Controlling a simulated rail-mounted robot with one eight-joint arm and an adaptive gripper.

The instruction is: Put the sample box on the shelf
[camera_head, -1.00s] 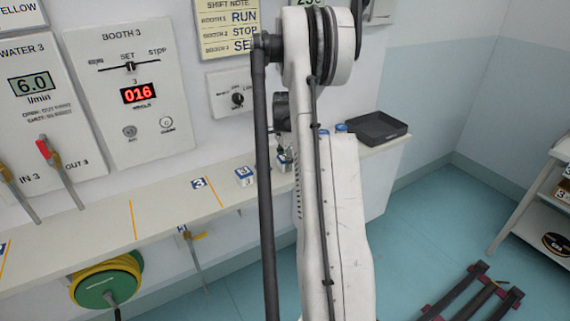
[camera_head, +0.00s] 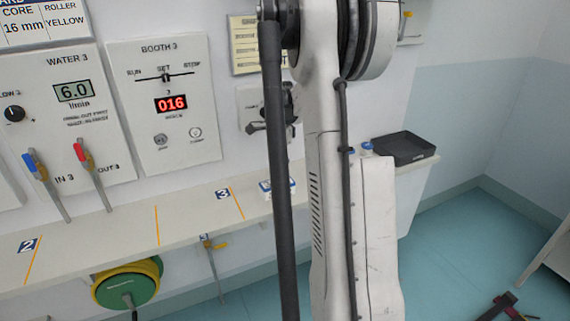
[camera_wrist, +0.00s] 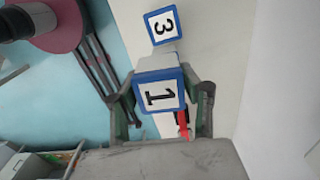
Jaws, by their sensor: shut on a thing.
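My gripper (camera_wrist: 163,104) is shut on a sample box (camera_wrist: 160,95), white with a blue rim and marked 1, in the wrist view. A second box (camera_wrist: 163,26) of the same kind, marked 3, stands just beyond it on the pale shelf surface (camera_wrist: 215,40). In the head view a blue-and-white box (camera_head: 268,186) is on the shelf (camera_head: 180,225) by the label 3, partly covered by my arm. The held box is hidden behind my arm there. I cannot tell whether the held box touches the shelf.
A black tray (camera_head: 404,148) lies at the shelf's right end, with small blue-topped items (camera_head: 366,148) beside it. Hose valves (camera_head: 83,155) stand at the left. A green and yellow reel (camera_head: 127,284) hangs below. Orange lines divide the shelf; the stretch between labels 2 and 3 is clear.

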